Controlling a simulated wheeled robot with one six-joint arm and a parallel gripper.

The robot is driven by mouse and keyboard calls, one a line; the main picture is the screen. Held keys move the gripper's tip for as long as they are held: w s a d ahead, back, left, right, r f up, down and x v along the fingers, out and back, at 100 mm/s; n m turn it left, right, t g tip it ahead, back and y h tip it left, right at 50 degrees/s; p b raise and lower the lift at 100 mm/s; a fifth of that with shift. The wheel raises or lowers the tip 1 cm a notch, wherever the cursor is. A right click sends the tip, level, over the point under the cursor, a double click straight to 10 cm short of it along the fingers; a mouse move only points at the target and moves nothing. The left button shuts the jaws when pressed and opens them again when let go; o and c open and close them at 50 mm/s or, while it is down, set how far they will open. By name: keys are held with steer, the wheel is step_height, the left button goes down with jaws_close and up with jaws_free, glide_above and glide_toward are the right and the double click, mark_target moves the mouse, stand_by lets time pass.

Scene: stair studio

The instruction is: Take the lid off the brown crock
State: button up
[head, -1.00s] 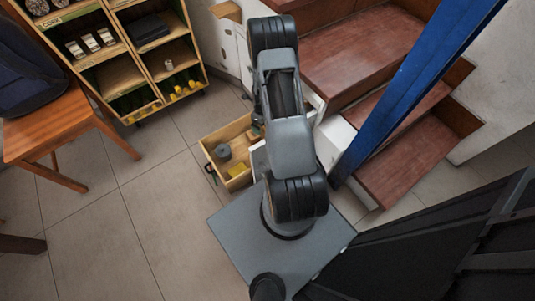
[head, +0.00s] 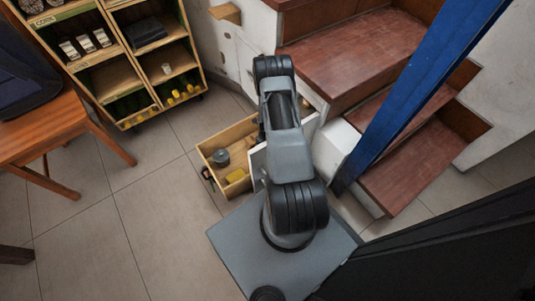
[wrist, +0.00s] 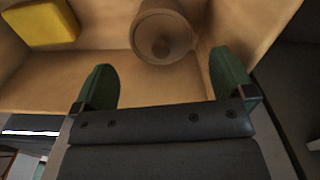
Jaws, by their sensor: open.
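The brown crock (wrist: 165,27) shows at the top of the wrist view, seen from above inside a wooden drawer. A darker round knob of its lid (wrist: 160,46) faces the camera. My gripper (wrist: 165,82) is open and empty, its two green fingers apart. The crock lies just beyond the fingertips, near the middle of the gap, and is not between them. In the head view my arm hides the gripper, and I cannot make out the brown crock there.
Drawer walls stand close around the crock. Stairs (head: 350,50) and a blue post (head: 415,85) are at right.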

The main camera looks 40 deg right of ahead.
step_height(320, 180, down, 5)
steer(key=shift+b, duration=1.2)
steer(key=shift+c, duration=0.4)
steer(key=c, duration=0.7)
steer(key=shift+o, duration=0.2)
steer(key=shift+r, duration=0.15)
